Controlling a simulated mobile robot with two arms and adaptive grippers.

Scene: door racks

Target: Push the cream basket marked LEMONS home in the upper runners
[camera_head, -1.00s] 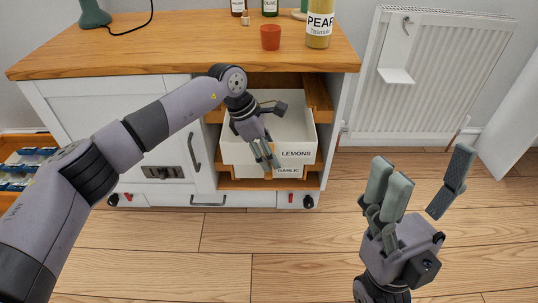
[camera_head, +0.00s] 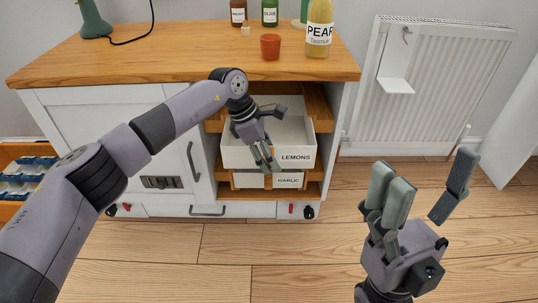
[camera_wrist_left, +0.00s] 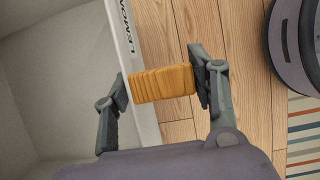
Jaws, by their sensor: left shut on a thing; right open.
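The cream basket marked LEMONS (camera_head: 236,157) sits in the upper opening of the white cabinet, its front standing out past the cabinet face. Its cream wall (camera_wrist_left: 146,95) and part of the label fill the left of the left wrist view. My left gripper (camera_head: 267,162) is at the basket's front. In the left wrist view its fingers are shut on an orange ribbed block (camera_wrist_left: 164,83) beside the front wall; I cannot tell whether the block is fixed to the basket. The upper runners (camera_head: 318,105) show as wood at the basket's right. My right gripper (camera_head: 428,173) is open and empty over the floor.
A basket marked GARLIC (camera_head: 247,181) sits just below. The wooden worktop (camera_head: 190,55) above holds a red cup (camera_head: 270,46) and bottles, including one marked PEAR (camera_head: 319,30). A radiator (camera_head: 440,85) stands at the right. The floor in front is clear.

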